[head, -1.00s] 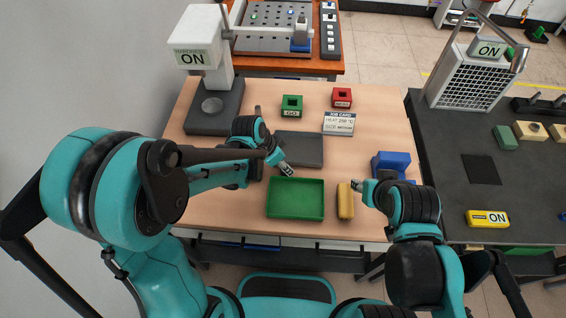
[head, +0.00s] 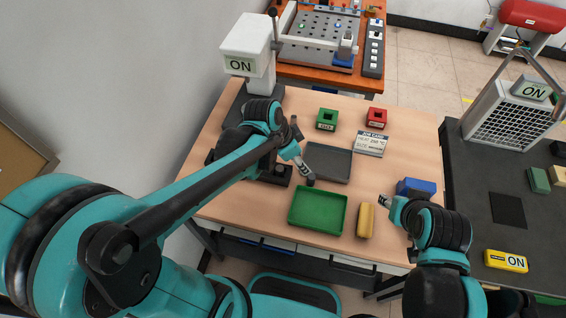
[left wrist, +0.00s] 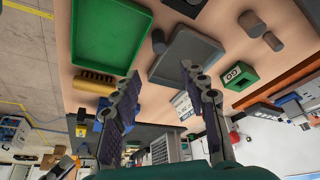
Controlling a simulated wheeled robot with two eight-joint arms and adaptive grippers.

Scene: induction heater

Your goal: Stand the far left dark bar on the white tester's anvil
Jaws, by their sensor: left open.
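Several short dark bars stand or lie near the grey tray (head: 328,163). One dark bar (head: 311,181) is between the grey and green trays, close to my left gripper's tips; it also shows in the left wrist view (left wrist: 158,41). Two more are left of the grey tray; the farther dark bar (head: 294,120) is partly behind my left arm, and the pair shows clearly in the left wrist view (left wrist: 272,41). My left gripper (head: 305,172) is open and empty above the table. The white tester (head: 247,47) reads ON; its anvil is hidden by my arm. My right gripper (head: 385,201) is small by the blue block.
A green tray (head: 318,230) and yellow bar (head: 366,221) are at the front. Green (head: 327,118) and red (head: 377,117) boxes and a job card (head: 370,142) stand behind. A blue block (head: 416,188) is at right. Bare tabletop lies between them.

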